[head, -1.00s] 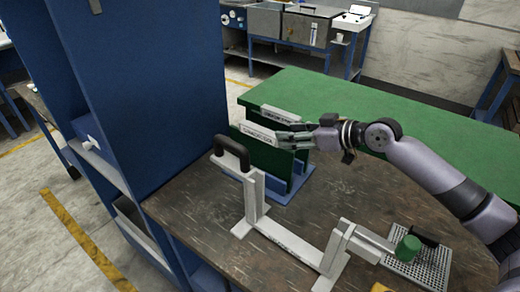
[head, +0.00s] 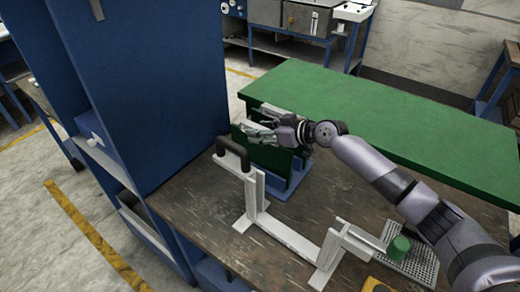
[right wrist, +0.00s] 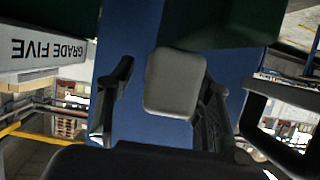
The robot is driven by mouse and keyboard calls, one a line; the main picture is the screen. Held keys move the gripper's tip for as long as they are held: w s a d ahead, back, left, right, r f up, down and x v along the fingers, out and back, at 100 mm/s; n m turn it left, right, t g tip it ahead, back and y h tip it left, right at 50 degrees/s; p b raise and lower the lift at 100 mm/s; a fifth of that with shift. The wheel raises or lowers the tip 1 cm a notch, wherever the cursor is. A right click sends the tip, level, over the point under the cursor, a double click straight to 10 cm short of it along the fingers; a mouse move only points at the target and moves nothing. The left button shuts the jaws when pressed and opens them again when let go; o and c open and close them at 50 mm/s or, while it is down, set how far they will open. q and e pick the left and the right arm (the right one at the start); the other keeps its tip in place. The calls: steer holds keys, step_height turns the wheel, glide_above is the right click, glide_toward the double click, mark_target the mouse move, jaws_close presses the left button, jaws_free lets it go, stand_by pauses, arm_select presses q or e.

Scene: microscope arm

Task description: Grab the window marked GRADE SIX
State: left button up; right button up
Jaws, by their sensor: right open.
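Dark green window panels (head: 275,157) stand upright in a blue rack (head: 288,190) on the brown table. A pale top bar (head: 283,117) shows on the far side; its lettering is unreadable in the head view. My right gripper (head: 258,134) is at the panel tops and hides part of them. In the right wrist view, its jaws (right wrist: 168,92) are open, with a grey rounded block (right wrist: 174,83) between the fingers; I cannot tell whether they touch it. A pale bar marked GRADE FIVE (right wrist: 45,53), upside down, lies left of the fingers. I cannot read GRADE SIX anywhere.
A green knob (head: 398,247) and a perforated plate (head: 418,262) are at the front right. A tall blue cabinet (head: 150,90) borders the left; a green tabletop (head: 390,125) lies behind.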

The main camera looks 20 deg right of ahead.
jaws_close()
stand_by(0.6)
stand_by(0.4)
